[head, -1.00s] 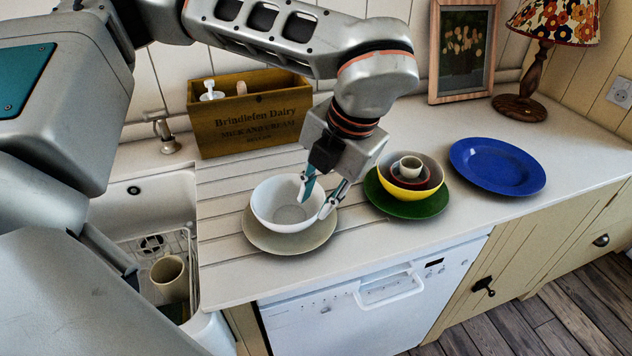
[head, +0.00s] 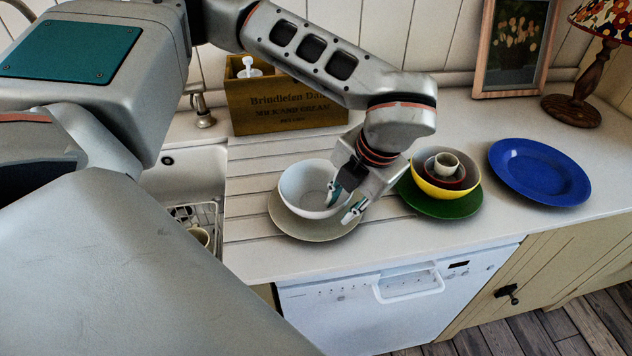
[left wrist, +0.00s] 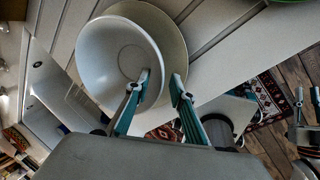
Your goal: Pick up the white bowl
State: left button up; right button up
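The white bowl (head: 304,182) sits on a pale grey-beige plate (head: 300,231) on the ribbed worktop by the sink. My left gripper (head: 340,209) is at the bowl's right front rim, its fingers apart. One finger is on the inner side of the rim and the other outside, over the plate. In the left wrist view the bowl (left wrist: 112,60) and plate (left wrist: 178,48) show beyond the open gripper (left wrist: 160,78), with the bowl's rim between the fingers. I cannot tell whether a finger touches the bowl.
To the right, a yellow bowl (head: 431,184) with smaller vessels inside stands on a green plate (head: 455,208). A blue plate (head: 540,172) lies farther right. A wooden box (head: 287,104) stands behind. The sink (head: 185,178) is left; the counter's front edge is close.

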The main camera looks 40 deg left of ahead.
pick_arm(q)
grip_shut()
notch_tip(320, 180, up, 20)
dwell(0.8)
